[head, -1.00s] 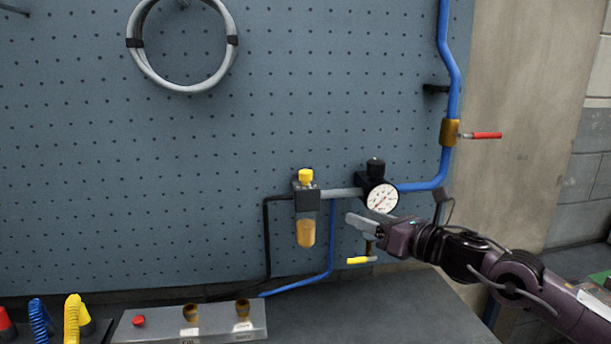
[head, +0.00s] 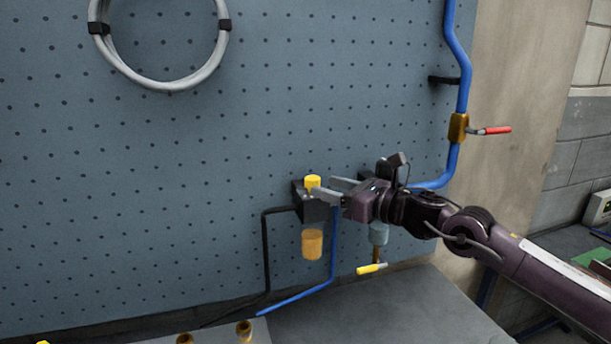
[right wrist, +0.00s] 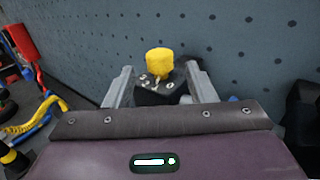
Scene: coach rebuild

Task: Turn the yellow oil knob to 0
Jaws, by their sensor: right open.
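The yellow oil knob (head: 313,181) sits on top of the black lubricator head (head: 306,206), with an amber oil bowl (head: 312,245) below it. My right gripper (head: 325,187) is open just right of the knob, its fingers pointing left toward it. In the right wrist view the knob (right wrist: 160,62) stands just beyond and between the two spread fingertips (right wrist: 158,75), with no contact visible. My left gripper is not in view.
My right arm hides the gauge. A yellow-handled valve (head: 372,268) hangs below it. A blue pipe (head: 462,60) with a red-handled valve (head: 490,131) runs at the right. A grey hose coil (head: 165,85) hangs upper left. The bench top (head: 390,305) is largely clear.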

